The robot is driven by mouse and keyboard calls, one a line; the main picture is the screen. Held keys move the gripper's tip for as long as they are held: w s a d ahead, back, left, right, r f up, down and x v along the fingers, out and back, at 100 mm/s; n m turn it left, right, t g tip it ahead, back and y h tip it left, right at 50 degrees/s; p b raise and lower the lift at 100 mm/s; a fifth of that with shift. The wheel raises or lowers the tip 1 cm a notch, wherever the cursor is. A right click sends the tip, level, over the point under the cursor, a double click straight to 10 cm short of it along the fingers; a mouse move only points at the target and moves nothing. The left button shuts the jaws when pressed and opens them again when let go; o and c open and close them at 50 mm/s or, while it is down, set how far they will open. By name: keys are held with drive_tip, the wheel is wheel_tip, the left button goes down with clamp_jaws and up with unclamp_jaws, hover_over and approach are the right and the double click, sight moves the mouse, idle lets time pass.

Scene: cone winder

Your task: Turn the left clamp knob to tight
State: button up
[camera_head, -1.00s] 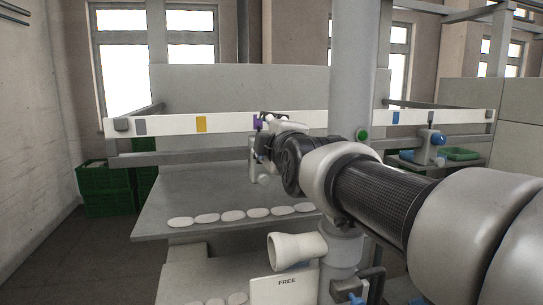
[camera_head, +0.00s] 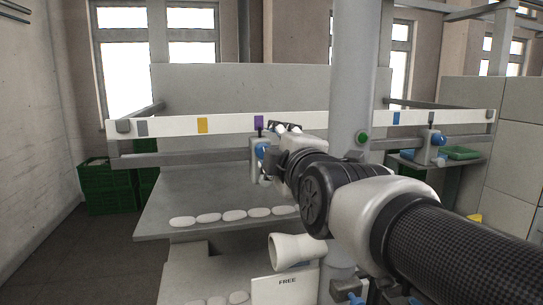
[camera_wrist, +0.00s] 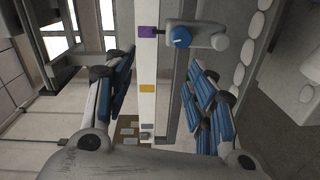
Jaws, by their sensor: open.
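The left clamp (camera_head: 255,150) is a grey block on the rail, with a blue round knob (camera_head: 262,151). In the wrist view the knob (camera_wrist: 181,38) shows face-on with a small light mark, next to a rounded grey lever end (camera_wrist: 219,42). My gripper (camera_head: 286,128) is just right of the knob in the head view, partly hidden by my own wrist. In the wrist view my gripper (camera_wrist: 162,62) has its blue-padded fingers wide apart and empty. The knob lies beyond the fingertips, apart from them.
A white scale strip (camera_head: 170,126) with grey, yellow and purple marks runs above the rail. A purple mark (camera_head: 259,121) is above the left clamp. A right clamp with a blue knob (camera_head: 438,139) is farther right. A grey column (camera_head: 352,80) stands between. White pads (camera_head: 234,215) line the shelf below.

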drive_tip(key=p+v, duration=0.2)
drive_tip(key=v, duration=0.4)
drive_tip(key=shift+f, duration=0.25)
idle(0.6)
